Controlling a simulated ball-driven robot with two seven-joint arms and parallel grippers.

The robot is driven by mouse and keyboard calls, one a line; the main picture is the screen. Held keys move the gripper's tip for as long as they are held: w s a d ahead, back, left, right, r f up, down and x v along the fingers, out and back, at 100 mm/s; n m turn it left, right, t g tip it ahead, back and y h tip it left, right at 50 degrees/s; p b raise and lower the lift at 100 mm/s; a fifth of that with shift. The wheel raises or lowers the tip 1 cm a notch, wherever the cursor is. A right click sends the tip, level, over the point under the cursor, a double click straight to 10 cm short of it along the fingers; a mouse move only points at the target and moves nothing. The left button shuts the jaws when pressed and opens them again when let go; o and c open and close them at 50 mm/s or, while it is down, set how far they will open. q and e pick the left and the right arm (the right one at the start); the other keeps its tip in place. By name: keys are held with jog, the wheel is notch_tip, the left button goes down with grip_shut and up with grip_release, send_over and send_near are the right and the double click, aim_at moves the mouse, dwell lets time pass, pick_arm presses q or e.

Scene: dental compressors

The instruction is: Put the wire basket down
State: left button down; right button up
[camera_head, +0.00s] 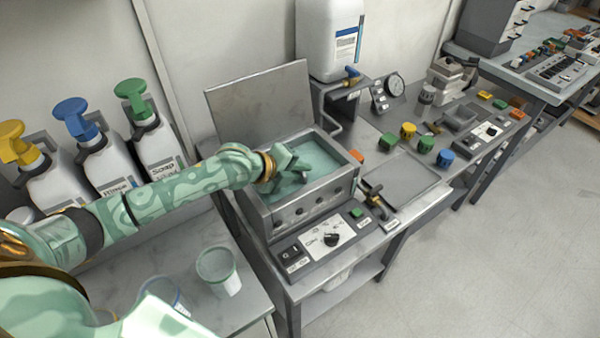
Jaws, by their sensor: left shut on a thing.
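My left gripper (290,172) reaches in from the left over the open steel bath (305,205), low over its pale green liquid (325,163). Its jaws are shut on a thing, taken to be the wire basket. The basket itself cannot be made out; the jaws and the liquid hide it. How deep it sits, or whether it touches the bath floor, cannot be told. The raised lid (258,103) stands open behind the bath. My right gripper is not in view.
A control panel (325,238) fronts the bath. A flat tray (402,180) and a brass valve (374,196) are to the right. Pump bottles (150,140) stand at left, a white canister (330,40) behind.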

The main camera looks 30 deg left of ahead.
pick_arm(q)
jog(key=shift+f, duration=0.15)
jog(key=shift+f, duration=0.15)
jog(key=c, duration=1.5)
grip_release()
jog(key=shift+o, duration=0.2)
jog(key=shift+r, duration=0.2)
jog(key=shift+s+a+r, duration=0.2)
jog(key=shift+s, duration=0.05)
jog(key=p+v, duration=0.2)
jog(key=v, duration=0.9)
jog(key=shift+p, duration=0.35)
